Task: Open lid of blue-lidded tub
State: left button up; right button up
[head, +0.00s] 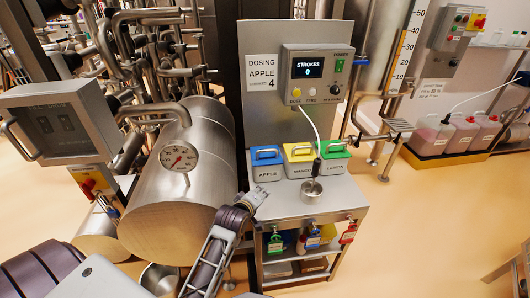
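The blue-lidded tub (267,174) is grey, labelled APPLE, and stands at the left end of a row of three on a steel cart. Its blue lid (267,158) sits on top, closed, with a raised handle. Beside it are a yellow-lidded tub (300,171) and a green-lidded tub (333,167). My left gripper (260,195) is at the cart's left edge, just below and in front of the blue-lidded tub. It appears apart from the lid; its fingers are too small to read. My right gripper is not in view.
A dosing box (314,73) reads STROKES 0 above the tubs. A metal cup with a dark-handled stem (312,188) stands on the cart top (325,205). Coloured tags hang under the cart.

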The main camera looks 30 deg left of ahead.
aim_at(265, 151)
pick_arm(q)
jog(key=w+a+r+n+t+y, duration=0.1)
jog(key=w+a+r+n+t, duration=0.2)
jog(key=w+r+n, duration=0.2)
notch_tip(265, 151, up, 4)
jog(key=n, duration=0.2)
jog(key=shift+a+f+n+t+y, duration=0.2)
jog(key=shift+a+n+t+y, duration=0.2)
jog(key=shift+w, duration=0.2)
jog(key=shift+x, duration=6.75)
jog(key=shift+f, duration=0.2)
jog(key=shift+c, duration=0.4)
grip_shut()
